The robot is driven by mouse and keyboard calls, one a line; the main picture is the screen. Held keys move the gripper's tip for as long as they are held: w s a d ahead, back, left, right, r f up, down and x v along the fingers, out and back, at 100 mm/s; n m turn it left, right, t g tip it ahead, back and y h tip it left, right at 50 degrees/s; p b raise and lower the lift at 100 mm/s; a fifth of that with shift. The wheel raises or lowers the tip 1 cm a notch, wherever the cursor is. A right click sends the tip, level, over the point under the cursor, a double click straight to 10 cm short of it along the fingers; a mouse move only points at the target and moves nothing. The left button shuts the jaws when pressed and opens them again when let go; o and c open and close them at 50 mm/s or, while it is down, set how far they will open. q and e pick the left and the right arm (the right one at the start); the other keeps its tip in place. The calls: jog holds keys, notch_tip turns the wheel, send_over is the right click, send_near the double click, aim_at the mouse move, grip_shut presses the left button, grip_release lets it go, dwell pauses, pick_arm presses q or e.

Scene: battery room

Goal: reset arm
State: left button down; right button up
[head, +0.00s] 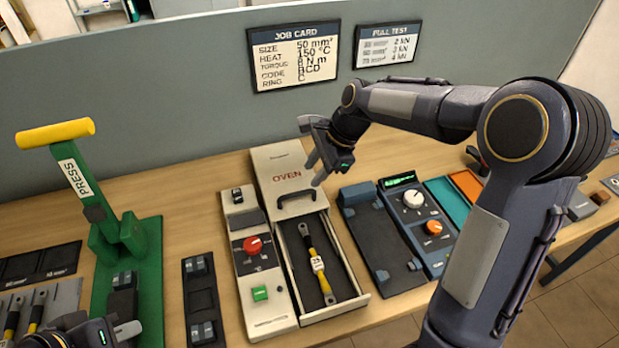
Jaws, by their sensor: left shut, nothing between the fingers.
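My right arm comes in from the right and reaches over the bench. Its gripper (314,170) hangs in the air in front of the oven (283,165), with its two fingers apart and nothing seen between them. My left gripper (126,330) is at the bottom left edge, low by the foot of the green press (128,237). It is shut and empty, and mostly cut off by the frame. The oven's drawer (335,309) is pulled out. A cable with yellow sleeves and metal lugs (317,265) lies in it.
A control box with a red knob (253,244) stands left of the drawer. A dark fixture (380,243) and a blue meter box (433,233) stand right of it. Cables (37,308) lie at the left. A job card (294,55) hangs on the partition. Bare bench shows behind the press.

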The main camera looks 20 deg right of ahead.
jog(key=shift+r, duration=0.15)
dwell(0.3)
jog(key=s+d+r+n+t, duration=0.1)
jog(key=s+d+r+n, duration=0.3)
jog(key=s, duration=0.4)
jog(key=s+f+n+t, duration=0.1)
jog(key=s+n+t, duration=0.1)
jog(key=s+n, duration=0.9)
jog(key=s, duration=0.8)
jog(key=shift+s+a+n+t+h, duration=0.2)
jog(key=shift+n+t+h, duration=0.1)
jog(key=shift+h, duration=0.1)
